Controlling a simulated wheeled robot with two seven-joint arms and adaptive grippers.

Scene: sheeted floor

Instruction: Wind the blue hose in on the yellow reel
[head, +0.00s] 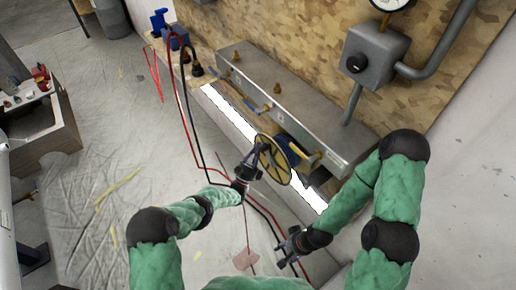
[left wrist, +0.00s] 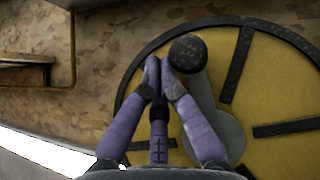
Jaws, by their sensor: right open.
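The yellow reel (head: 273,158) has a dark rim and spokes and stands tilted at the front of the metal box. Blue material (head: 292,150), seemingly the hose, shows just behind it; most is hidden. In the left wrist view the reel's yellow face (left wrist: 285,95) fills the right side, with a grey crank arm (left wrist: 228,130) and a round black knob (left wrist: 188,53). My left gripper (head: 258,148) is at the reel's face. Its fingers (left wrist: 160,68) come together right beside the knob; I cannot tell whether they touch it. My right gripper (head: 291,256) is open and empty, low and apart from the reel.
A long grey metal box (head: 290,105) with brass fittings runs along the wooden wall. Red and black lines (head: 187,115) run from the upper left past my left arm. A gauge and grey pipe box (head: 375,55) are upper right. The sheeted floor (head: 110,150) at left is mostly clear.

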